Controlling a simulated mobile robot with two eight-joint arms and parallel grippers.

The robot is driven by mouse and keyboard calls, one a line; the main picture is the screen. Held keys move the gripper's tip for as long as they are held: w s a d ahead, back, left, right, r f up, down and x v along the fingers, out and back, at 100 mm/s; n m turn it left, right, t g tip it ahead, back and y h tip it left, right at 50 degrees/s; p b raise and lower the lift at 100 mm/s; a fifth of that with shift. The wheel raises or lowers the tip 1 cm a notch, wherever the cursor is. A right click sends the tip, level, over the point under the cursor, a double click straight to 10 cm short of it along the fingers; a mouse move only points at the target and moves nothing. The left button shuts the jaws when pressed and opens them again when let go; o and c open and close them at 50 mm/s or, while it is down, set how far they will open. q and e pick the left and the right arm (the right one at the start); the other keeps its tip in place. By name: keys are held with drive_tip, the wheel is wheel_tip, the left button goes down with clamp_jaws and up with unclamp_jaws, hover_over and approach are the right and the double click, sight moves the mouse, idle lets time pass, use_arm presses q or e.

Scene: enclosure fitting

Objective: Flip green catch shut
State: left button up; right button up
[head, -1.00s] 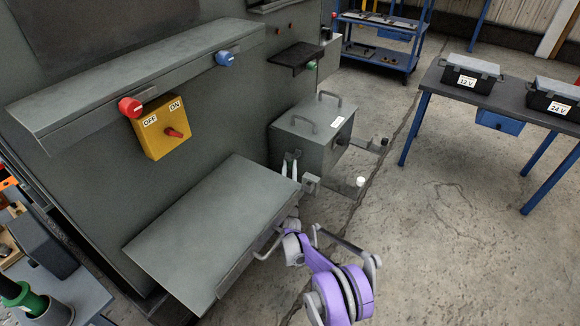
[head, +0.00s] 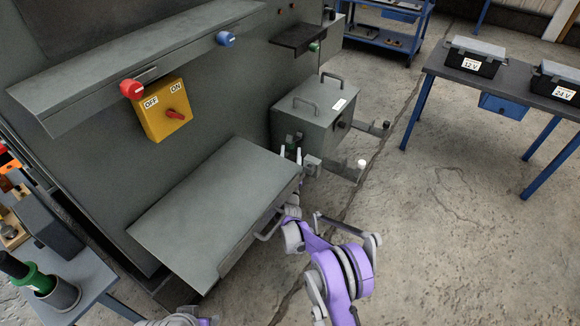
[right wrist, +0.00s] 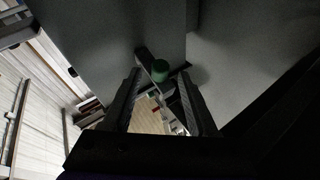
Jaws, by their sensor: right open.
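A green cylindrical knob (right wrist: 160,70) sits on a grey bar in the right wrist view. It lies between the tips of my right gripper's dark fingers; I cannot tell whether either touches it. In the head view my right gripper (head: 291,153) points up beyond the far corner of the grey shelf, beside the grey box (head: 308,128) with two lid handles. The gripper is open. The knob is not clear there between the fingers. My left gripper is not in view.
Black-tipped (head: 386,125) and white-tipped (head: 361,163) levers stick out from the box's right side. The grey shelf (head: 215,210) and its front handle stand close to my right arm.

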drive_tip(key=d+p+v, duration=0.1)
drive_tip(key=v, duration=0.7)
drive_tip(key=shift+s+a, duration=0.35)
drive_tip(key=shift+a, duration=0.15)
drive_tip(key=shift+d+f, duration=0.1)
drive_tip(key=d+f+m+g+y+b, duration=0.1)
drive_tip(key=d+m+y, duration=0.35)
drive_tip(key=m, duration=1.15)
drive_tip(key=d+m+y, duration=0.2)
drive_tip(key=m+y, duration=0.6)
drive_tip(key=m, duration=0.8)
drive_tip(key=shift+n+h, duration=0.25)
drive_tip(key=shift+n, duration=0.05)
drive_tip(key=x, duration=0.3)
drive_tip(key=b+x, duration=0.1)
drive_tip(key=x, duration=0.3)
drive_tip(key=b+x, duration=0.1)
drive_tip(key=x, duration=0.3)
drive_tip(key=shift+w+f, duration=0.35)
drive_tip(key=shift+w, duration=0.1)
